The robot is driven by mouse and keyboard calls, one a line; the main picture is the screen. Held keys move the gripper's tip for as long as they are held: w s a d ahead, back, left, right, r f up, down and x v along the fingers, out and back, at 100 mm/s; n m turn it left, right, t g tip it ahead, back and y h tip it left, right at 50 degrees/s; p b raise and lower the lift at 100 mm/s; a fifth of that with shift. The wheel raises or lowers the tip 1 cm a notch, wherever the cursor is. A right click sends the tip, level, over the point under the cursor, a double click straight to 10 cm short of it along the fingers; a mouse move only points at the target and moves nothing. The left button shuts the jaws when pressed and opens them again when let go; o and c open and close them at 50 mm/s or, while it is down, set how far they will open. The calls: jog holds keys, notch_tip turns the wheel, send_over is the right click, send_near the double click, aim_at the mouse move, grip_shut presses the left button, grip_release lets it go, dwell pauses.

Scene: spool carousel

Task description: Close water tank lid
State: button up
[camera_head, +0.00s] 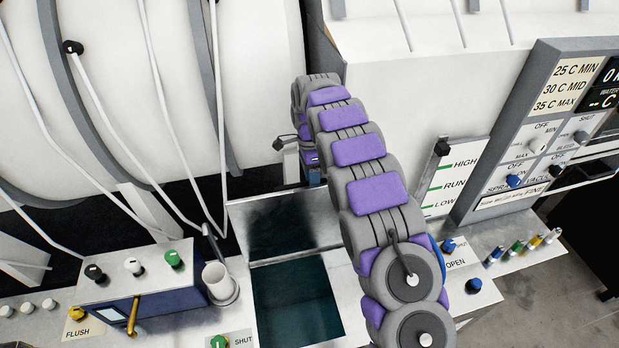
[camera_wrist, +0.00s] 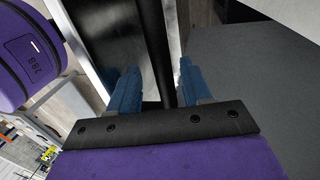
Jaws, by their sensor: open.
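The water tank (camera_head: 298,308) is an open rectangular well with dark teal water in the head view. Its lid appears to be the metal-edged dark panel (camera_head: 285,228), raised at the back of the opening. My arm reaches over the tank's right side, with its end behind and above the panel's upper right part. My gripper (camera_wrist: 157,70) is open in the wrist view, its two blue fingers apart. A dark shiny panel (camera_wrist: 145,45) with a pale metal edge shows between and beyond the fingers. Contact with the panel cannot be told.
A white cup (camera_head: 219,283) and a blue valve box (camera_head: 150,308) stand left of the tank. A control panel (camera_head: 530,135) and several coloured valves stand right. White drum-like shapes with hoses fill the back left; a white housing (camera_head: 430,75) stands behind.

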jog(key=shift+a+f, duration=0.15)
jog(key=shift+a, duration=1.45)
jog(key=c, duration=0.4)
jog(key=shift+a, duration=0.1)
jog(key=shift+c, duration=0.5)
jog(key=shift+d, duration=1.05)
grip_shut()
jog(key=shift+a, duration=0.1)
